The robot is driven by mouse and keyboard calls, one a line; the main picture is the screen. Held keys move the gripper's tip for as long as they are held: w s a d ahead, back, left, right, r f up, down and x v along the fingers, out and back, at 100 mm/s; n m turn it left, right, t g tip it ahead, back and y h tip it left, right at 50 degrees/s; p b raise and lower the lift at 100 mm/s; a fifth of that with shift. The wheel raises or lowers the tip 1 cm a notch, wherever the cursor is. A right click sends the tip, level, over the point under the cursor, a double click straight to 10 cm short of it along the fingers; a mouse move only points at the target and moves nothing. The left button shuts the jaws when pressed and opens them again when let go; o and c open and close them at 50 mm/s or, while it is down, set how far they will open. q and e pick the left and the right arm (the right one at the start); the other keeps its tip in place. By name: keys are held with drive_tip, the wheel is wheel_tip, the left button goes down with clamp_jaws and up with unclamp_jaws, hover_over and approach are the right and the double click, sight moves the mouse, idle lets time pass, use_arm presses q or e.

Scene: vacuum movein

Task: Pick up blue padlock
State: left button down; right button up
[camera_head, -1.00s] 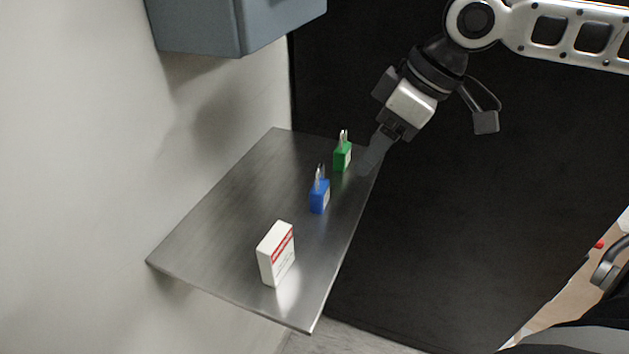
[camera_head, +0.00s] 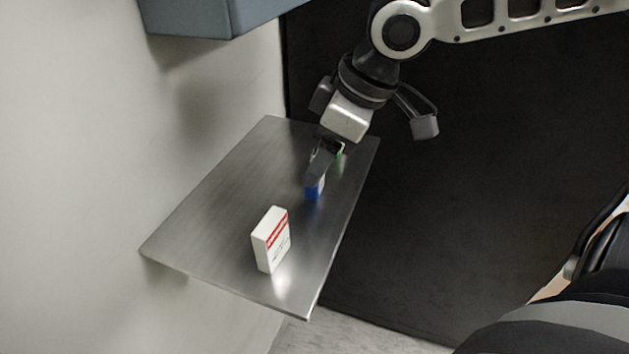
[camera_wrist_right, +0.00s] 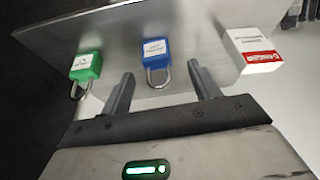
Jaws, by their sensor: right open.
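The blue padlock (camera_head: 314,190) stands on the metal shelf (camera_head: 215,195), its upper part hidden behind my right gripper in the head view. My right gripper (camera_head: 318,172) is open, over the shelf at the padlock. In the right wrist view, the blue padlock (camera_wrist_right: 156,54) has a white label, and its metal shackle points toward the gap between the two open fingers (camera_wrist_right: 163,88). I cannot tell whether the fingers touch it. My left gripper is not in view.
A green padlock (camera_wrist_right: 86,66) stands beside the blue one; it is mostly hidden in the head view. A white and red box (camera_head: 271,241) stands nearer the front. A grey-blue cabinet (camera_head: 205,18) hangs above the shelf's back, beside the pale wall (camera_head: 80,130).

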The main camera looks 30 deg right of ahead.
sight(312, 194)
drive_tip(key=x, duration=0.4)
drive_tip(key=shift+s+d+f+b, duration=0.1)
drive_tip(key=shift+d+b, duration=0.2)
drive_tip(key=shift+b, duration=0.05)
drive_tip(key=shift+a+f, duration=0.15)
drive_tip(key=shift+f, duration=0.25)
drive_tip(key=c, duration=1.1)
drive_tip(key=shift+r, duration=0.15)
